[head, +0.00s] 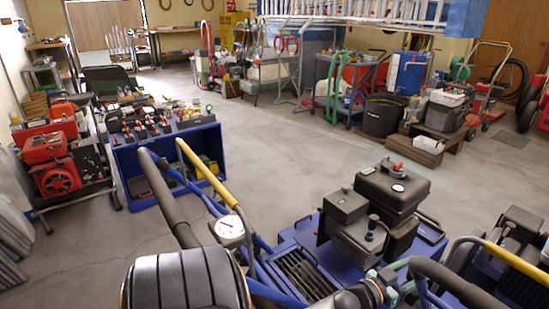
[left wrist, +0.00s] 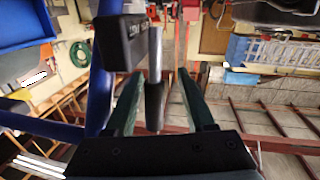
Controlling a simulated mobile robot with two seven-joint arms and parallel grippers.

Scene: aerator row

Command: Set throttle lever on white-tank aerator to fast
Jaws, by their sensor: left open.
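In the left wrist view my left gripper (left wrist: 160,76) is open, with a dark green finger on each side of a lever (left wrist: 155,60). The lever is a grey metal rod with a black sleeve at its near end. It stands between the fingers with gaps showing on both sides. Beside it is a black box (left wrist: 120,42) with pale lettering, too unclear to read. In the head view a blue aerator (head: 300,270) with a black engine (head: 393,188) stands at the lower middle. No white tank shows clearly. My right gripper is not in view.
A blue tube (left wrist: 99,95) runs left of the left gripper. Handlebars with a yellow grip (head: 208,172) and a round gauge (head: 230,230) rise near the blue aerator. A second machine (head: 520,240) stands at the right edge. The floor (head: 290,150) beyond is clear.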

